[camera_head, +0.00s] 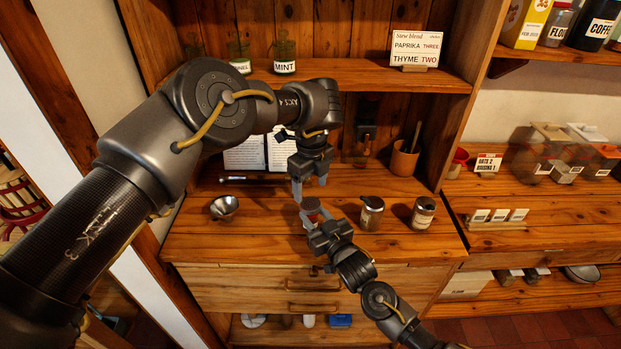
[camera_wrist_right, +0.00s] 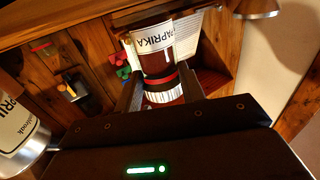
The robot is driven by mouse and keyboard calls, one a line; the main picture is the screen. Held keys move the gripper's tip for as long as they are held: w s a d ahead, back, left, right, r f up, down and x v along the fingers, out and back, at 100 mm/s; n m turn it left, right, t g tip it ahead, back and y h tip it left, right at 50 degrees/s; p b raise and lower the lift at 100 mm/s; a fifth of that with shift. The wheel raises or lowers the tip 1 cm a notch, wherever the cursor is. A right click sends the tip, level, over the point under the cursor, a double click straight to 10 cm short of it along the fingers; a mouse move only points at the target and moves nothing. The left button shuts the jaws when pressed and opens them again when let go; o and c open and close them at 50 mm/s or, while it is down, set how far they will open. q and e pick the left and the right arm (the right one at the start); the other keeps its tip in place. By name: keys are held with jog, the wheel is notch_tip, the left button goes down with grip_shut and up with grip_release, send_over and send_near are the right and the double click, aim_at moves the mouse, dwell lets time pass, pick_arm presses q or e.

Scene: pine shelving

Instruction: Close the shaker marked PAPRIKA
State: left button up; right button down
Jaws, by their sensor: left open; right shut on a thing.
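The shaker marked PAPRIKA (camera_wrist_right: 153,58) is between the fingers of my right gripper (camera_wrist_right: 162,93) in the right wrist view. It has a white label, a red band and a pale ribbed part between the fingers. In the head view my right gripper (camera_head: 313,214) is shut on this shaker (camera_head: 311,204), which looks small and reddish there. My left gripper (camera_head: 310,183) is open, pointing down just above the shaker. Whether it touches the shaker, and whether the shaker's lid is on, I cannot tell. Two other shakers (camera_head: 372,212) (camera_head: 423,213) stand on the counter to the right.
A small metal bowl (camera_head: 224,207) is on the counter at left. A wooden cup with a stick (camera_head: 404,159) stands at the back right. An open book (camera_head: 258,153) is behind my grippers. A sign (camera_head: 416,48) and jars (camera_head: 285,55) sit on the shelf above.

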aim_at(310, 203)
pick_arm(q)
jog(key=shift+w+f, duration=0.1)
jog(key=shift+f, duration=2.75)
jog(key=c, duration=1)
jog(key=m, duration=0.3)
jog(key=o, duration=1.1)
jog(key=shift+c, duration=0.2)
jog(key=shift+r, duration=0.1)
